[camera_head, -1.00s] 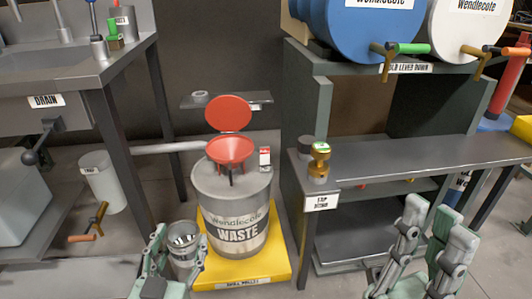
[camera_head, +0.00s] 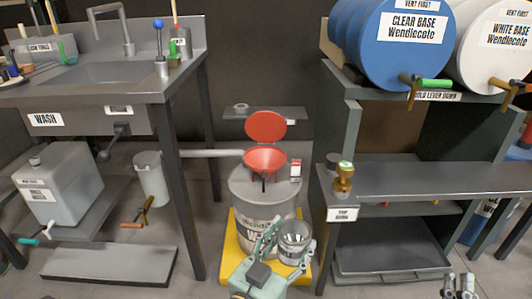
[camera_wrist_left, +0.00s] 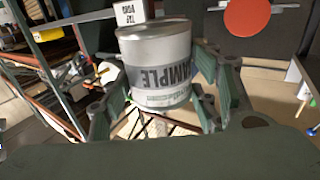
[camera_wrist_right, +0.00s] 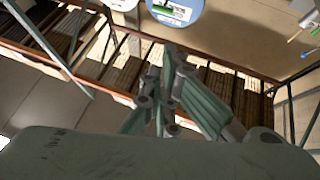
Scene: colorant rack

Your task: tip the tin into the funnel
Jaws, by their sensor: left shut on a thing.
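The tin (camera_head: 293,242) is a grey metal can with an open top in the head view, held upright. In the left wrist view the tin (camera_wrist_left: 158,68) carries a label reading "SAMPLE". My left gripper (camera_head: 282,240) is shut around its sides. The red funnel (camera_head: 265,160) sits on top of the grey waste drum (camera_head: 250,190), with its round red lid (camera_head: 265,127) raised behind it. The tin is in front of the drum and appears lower than the funnel in the picture. My right gripper (camera_head: 458,286) is empty, its fingertips apart, at the bottom right edge.
The drum stands on a yellow pallet (camera_head: 232,262). A sink bench (camera_head: 100,92) is left, with a grey bucket (camera_head: 151,178) beneath.

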